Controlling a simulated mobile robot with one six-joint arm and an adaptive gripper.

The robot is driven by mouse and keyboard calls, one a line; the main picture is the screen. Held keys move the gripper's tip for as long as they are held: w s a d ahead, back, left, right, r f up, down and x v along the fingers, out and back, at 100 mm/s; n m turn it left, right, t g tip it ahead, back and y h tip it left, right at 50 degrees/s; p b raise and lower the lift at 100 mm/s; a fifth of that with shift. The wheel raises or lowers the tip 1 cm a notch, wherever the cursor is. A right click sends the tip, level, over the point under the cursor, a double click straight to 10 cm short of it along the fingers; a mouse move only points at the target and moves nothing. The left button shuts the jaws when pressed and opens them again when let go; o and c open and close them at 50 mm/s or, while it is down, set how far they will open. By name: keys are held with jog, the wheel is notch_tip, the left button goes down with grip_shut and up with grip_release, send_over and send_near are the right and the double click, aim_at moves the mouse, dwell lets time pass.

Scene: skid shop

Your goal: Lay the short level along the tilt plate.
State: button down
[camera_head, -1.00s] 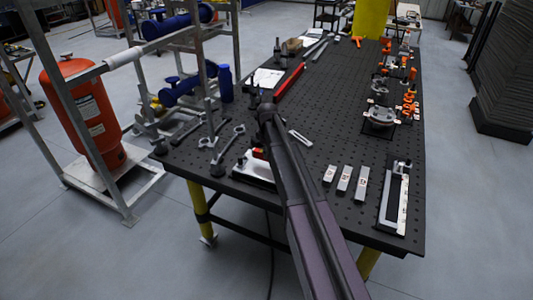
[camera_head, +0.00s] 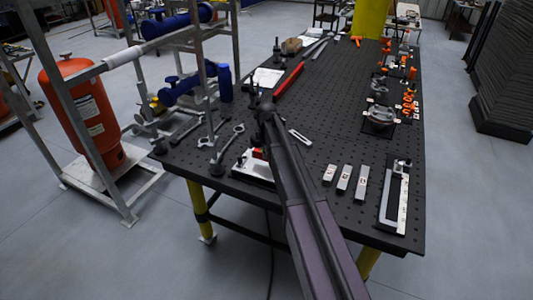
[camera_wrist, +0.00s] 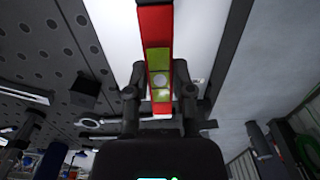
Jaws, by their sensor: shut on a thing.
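The short level (camera_wrist: 155,22), red with yellow-green vials, is between the two fingers of my gripper (camera_wrist: 159,78), which is shut on it. The pale tilt plate (camera_head: 253,171) lies on the near left part of the black table, partly behind my arm. In the wrist view the bright plate (camera_wrist: 112,30) spreads behind the level. I cannot tell whether the level touches it.
A metal frame (camera_head: 90,130) stands close to the left.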

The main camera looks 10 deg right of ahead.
jog(key=shift+f+b, duration=1.35)
jog(key=shift+f, duration=0.05)
dwell(0.9)
jog(key=shift+c, duration=2)
grip_release()
jog(key=shift+o, duration=1.2)
jog(key=shift+r, duration=0.15)
jog(key=shift+r+p, duration=1.4)
jog(key=shift+p, duration=0.15)
